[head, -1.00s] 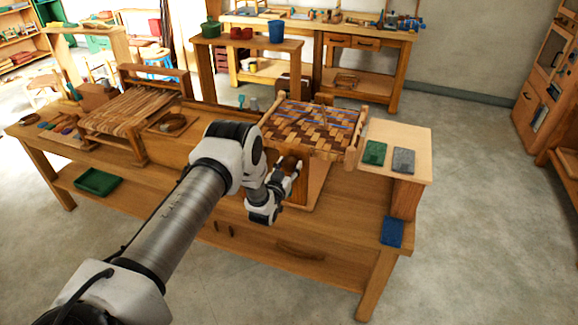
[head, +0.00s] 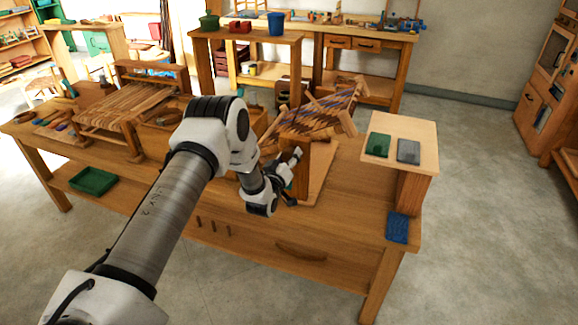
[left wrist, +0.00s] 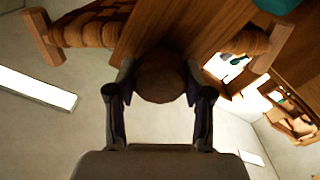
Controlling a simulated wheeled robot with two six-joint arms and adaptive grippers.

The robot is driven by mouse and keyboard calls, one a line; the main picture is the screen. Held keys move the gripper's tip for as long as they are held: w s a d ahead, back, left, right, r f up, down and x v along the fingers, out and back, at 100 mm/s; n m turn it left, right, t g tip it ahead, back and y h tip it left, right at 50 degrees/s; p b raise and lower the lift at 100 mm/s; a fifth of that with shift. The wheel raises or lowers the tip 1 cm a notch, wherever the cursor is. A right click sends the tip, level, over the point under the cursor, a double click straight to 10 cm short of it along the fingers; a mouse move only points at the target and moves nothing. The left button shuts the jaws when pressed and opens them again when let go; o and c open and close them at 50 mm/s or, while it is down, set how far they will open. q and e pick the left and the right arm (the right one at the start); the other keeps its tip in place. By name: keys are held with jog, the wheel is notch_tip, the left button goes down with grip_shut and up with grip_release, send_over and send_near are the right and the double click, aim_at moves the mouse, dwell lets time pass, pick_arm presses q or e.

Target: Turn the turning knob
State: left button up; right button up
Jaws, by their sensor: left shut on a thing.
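The turning knob (left wrist: 160,76) is a round dark brown wooden knob in the left wrist view. My left gripper (left wrist: 160,88) has its two fingers on either side of it and is shut on it. In the head view my left gripper (head: 290,178) is at the front of the wooden stand (head: 316,165), and my arm hides most of the knob there. The woven bark seat (head: 318,112) on the stand is tilted, its right side higher than its left. Its edge also shows in the left wrist view (left wrist: 95,30). My right gripper is not in view.
The workbench (head: 350,215) carries a raised board (head: 420,133) at right with a green block (head: 378,144) and a grey block (head: 408,151). A blue block (head: 397,228) lies by the front right corner. Bark strips (head: 118,108) lie on a rack at left.

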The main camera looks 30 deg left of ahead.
pick_arm(q)
jog(key=n+b, duration=0.4)
jog(key=b, duration=0.1)
jog(key=n+b, duration=0.5)
jog(key=b, duration=0.1)
jog(key=n+b, duration=0.4)
jog(key=b, duration=0.2)
jog(key=shift+f+n, duration=0.3)
jog(key=shift+n, duration=0.1)
jog(key=n+b, duration=1.3)
jog(key=b, duration=0.3)
jog(key=shift+r+n+b, duration=0.15)
jog(key=shift+n+b, duration=1.05)
jog(key=shift+n, duration=0.4)
jog(key=o, duration=1.2)
jog(key=shift+c, duration=0.2)
jog(key=v, duration=1.2)
